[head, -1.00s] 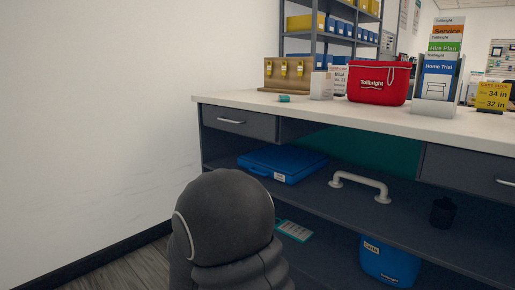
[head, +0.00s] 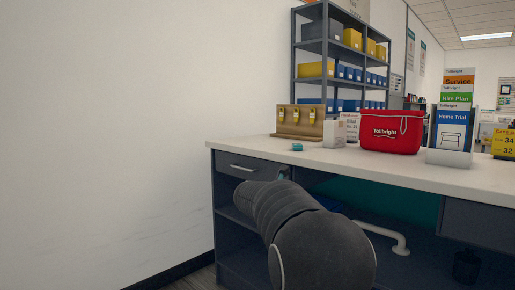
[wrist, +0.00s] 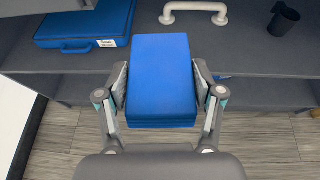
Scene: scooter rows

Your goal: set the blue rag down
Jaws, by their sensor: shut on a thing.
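The blue rag (wrist: 161,75) is a folded, thick rectangular stack in the wrist view. My gripper (wrist: 160,90) is shut on it, with one finger pressed against each side. The rag is held in front of the counter's open shelves, with grey plank floor showing beneath and beside it. In the head view my arm reaches toward the counter and hides the gripper and the rag.
The white countertop (head: 340,163) carries a red bag (head: 391,131), a brochure stand (head: 453,130), a small white box (head: 334,133) and a key board (head: 301,121). On the shelf are a blue case (wrist: 85,25), a white grab bar (wrist: 194,7) and a dark cup (wrist: 283,22).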

